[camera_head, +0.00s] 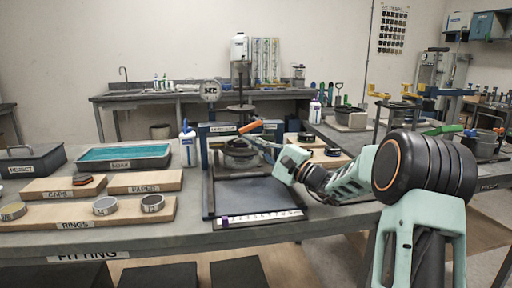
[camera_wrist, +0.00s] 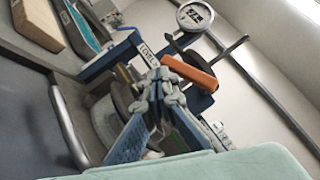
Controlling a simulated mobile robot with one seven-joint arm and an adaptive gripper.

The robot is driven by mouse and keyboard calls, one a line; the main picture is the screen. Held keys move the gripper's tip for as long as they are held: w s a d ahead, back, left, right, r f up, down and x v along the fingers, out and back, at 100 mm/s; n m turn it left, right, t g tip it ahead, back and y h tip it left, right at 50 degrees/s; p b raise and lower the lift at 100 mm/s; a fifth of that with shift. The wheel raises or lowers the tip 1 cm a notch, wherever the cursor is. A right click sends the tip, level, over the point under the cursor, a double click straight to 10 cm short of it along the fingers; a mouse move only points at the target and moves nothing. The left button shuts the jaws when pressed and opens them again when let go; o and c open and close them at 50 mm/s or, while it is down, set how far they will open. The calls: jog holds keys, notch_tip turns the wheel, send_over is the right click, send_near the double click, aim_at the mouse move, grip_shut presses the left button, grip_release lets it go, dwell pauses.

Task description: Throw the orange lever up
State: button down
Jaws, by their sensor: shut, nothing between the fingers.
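The orange lever (camera_head: 251,127) is a short orange handle on the blue-framed press at the middle of the bench. It points to the right and tilts slightly up in the head view. In the wrist view the orange lever (camera_wrist: 189,73) lies just right of my fingertips. My gripper (camera_head: 250,140) reaches in from the right and is just below the handle. In the wrist view my gripper (camera_wrist: 160,78) has its fingertips together with nothing between them. I cannot tell whether they touch the handle.
The press has a round dial (camera_head: 210,91) at its upper left and a dark plate (camera_head: 262,196) in front. A blue tray (camera_head: 125,154), a white bottle (camera_head: 187,146) and wooden boards with rings (camera_head: 88,213) stand to the left. Another bench (camera_head: 120,97) stands behind.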

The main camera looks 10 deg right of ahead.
jog(key=shift+a+r+b, duration=0.4)
jog(key=shift+a+b, duration=0.1)
jog(key=shift+a, duration=0.15)
jog(key=shift+a+r, duration=0.1)
jog(key=shift+r, duration=0.05)
dwell(0.8)
jog(key=v, duration=1.2)
